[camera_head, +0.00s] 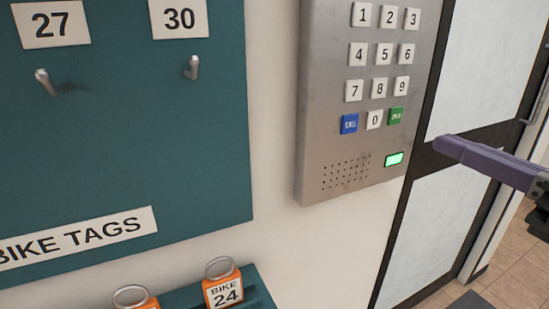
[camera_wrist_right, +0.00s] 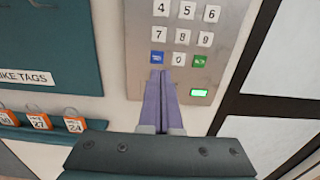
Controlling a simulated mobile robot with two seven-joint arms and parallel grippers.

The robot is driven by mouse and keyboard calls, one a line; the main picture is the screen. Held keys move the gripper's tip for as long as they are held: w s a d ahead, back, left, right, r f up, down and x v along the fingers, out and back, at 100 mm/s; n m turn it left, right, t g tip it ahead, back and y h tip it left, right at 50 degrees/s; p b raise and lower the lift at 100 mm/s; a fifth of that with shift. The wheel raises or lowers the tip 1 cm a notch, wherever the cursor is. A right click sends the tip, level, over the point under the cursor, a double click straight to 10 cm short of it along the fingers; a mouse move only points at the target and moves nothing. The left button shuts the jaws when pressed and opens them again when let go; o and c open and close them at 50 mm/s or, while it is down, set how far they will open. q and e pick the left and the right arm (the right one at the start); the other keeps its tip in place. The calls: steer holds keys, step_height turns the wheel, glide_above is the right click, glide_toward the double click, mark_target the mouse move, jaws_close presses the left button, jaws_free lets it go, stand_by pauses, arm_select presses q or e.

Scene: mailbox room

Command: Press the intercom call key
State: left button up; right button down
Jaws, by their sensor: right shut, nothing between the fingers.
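The intercom panel (camera_head: 330,101) is a grey metal plate on the wall with white number keys. The blue call key (camera_head: 349,123) is at the lower left of the keypad, left of the 0 key. It also shows in the right wrist view (camera_wrist_right: 157,57), just beyond my fingertips. My right gripper (camera_head: 440,143) is shut and empty, its purple fingers pointing left, to the right of the panel in the head view. In the right wrist view the fingertips (camera_wrist_right: 160,73) appear just below the call key; I cannot tell the gap. My left gripper is not in view.
A green key (camera_head: 396,116) is right of the 0 key, with a lit green display (camera_head: 394,159) below. A teal bike-tag board (camera_head: 130,110) with hooks is at left, above a ledge with orange tags (camera_head: 224,290). A dark-framed door (camera_head: 440,215) stands at right.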

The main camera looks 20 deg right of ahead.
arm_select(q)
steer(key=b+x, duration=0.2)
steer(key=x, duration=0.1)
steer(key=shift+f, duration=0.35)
arm_select(e)
step_height(320, 180, down, 3)
steer(key=shift+a+r, duration=0.15)
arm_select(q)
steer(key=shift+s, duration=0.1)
arm_select(e)
steer(key=p, duration=0.4)
glide_toward(352, 125)
steer(key=w, duration=0.5)
steer(key=shift+w+a+r, duration=0.15)
steer(key=shift+w, duration=0.15)
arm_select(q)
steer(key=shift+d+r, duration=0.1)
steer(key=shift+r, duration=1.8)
arm_select(e)
steer(key=shift+w+a, duration=0.1)
steer(key=shift+w, duration=0.55)
